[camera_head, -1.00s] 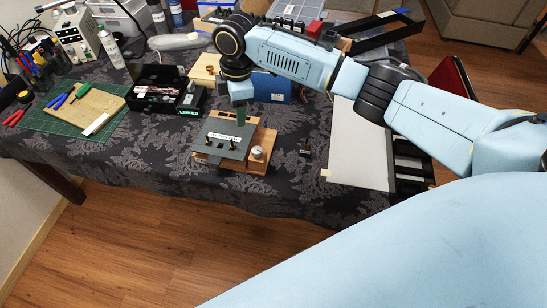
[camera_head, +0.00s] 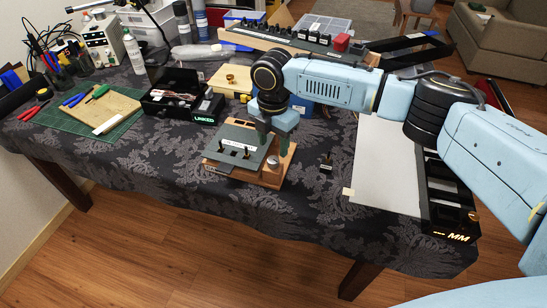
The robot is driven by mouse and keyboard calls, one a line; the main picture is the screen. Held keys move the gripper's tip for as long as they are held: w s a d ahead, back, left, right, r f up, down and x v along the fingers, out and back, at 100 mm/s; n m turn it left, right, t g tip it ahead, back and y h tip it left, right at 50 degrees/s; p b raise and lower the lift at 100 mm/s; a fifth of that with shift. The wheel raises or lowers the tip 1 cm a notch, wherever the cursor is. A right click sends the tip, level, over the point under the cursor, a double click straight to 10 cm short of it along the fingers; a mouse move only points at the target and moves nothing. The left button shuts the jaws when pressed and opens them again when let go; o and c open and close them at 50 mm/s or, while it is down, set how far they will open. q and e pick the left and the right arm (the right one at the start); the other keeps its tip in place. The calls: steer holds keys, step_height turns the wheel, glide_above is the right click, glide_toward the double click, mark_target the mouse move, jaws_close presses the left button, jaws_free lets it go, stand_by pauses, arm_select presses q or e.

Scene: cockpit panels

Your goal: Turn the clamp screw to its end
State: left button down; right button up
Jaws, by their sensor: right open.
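A wooden fixture (camera_head: 216,168) stands on the cloth-covered table and holds a dark grey panel (camera_head: 229,155) with a pale label and several small dark parts on it. A silver round knob (camera_head: 273,161), which looks like the clamp screw, stands on the fixture's right side. My right gripper (camera_head: 274,148) points down just above and behind this knob. Its two fingers are apart, and nothing shows between them. I cannot tell whether they touch the knob. My left gripper is out of view.
A black box with a green "LINKED" display (camera_head: 205,118) stands left of the fixture. A small dark part (camera_head: 326,163) and a white sheet (camera_head: 382,180) lie to its right. A wooden block with a brass knob (camera_head: 231,79) is behind. Patterned cloth in front is clear.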

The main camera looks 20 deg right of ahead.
mark_target(273, 159)
step_height(273, 159, down, 5)
steer(key=shift+f+b, duration=0.15)
steer(key=shift+b, duration=0.2)
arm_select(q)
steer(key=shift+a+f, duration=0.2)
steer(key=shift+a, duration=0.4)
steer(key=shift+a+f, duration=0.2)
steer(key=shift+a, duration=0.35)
